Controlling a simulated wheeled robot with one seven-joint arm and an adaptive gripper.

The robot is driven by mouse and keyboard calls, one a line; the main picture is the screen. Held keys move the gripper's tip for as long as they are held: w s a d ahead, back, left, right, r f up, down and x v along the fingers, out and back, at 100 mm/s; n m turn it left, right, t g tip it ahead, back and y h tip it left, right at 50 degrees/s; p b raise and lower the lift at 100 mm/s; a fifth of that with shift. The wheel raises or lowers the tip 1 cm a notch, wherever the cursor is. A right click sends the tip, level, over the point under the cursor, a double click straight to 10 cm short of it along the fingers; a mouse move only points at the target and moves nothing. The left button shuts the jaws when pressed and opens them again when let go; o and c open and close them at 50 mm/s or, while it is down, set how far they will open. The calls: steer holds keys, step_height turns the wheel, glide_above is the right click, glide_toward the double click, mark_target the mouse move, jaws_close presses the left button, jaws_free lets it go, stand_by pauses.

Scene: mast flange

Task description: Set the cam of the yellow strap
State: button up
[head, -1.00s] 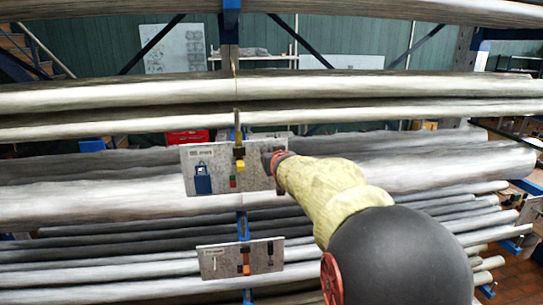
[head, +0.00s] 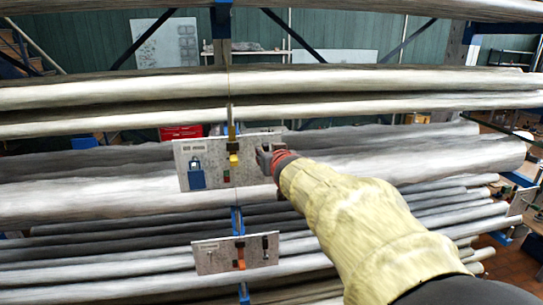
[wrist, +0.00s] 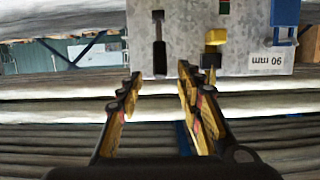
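A grey plate (head: 212,176) hangs in front of the pipes. It carries a small yellow cam (head: 234,160), with the thin yellow strap (head: 229,82) running up from it across the pale pipes. The wrist view shows the plate (wrist: 185,30) upside down along the top, with the yellow cam (wrist: 215,37) right of centre and a dark slotted part (wrist: 159,45) left of it. My gripper (head: 265,158) is at the plate's right end, to the right of the cam. In the wrist view my gripper (wrist: 157,82) has its fingers apart with nothing between them. Contact with the plate cannot be told.
The plate also bears a blue padlock-like figure (head: 196,175) and a small red and green piece (head: 226,177). A lower plate (head: 210,259) has an orange cam (head: 240,258). Long pipes (head: 400,160) fill the rack behind. Another plate (head: 522,201) hangs at far right.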

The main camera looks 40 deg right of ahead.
steer(key=shift+v, duration=1.4)
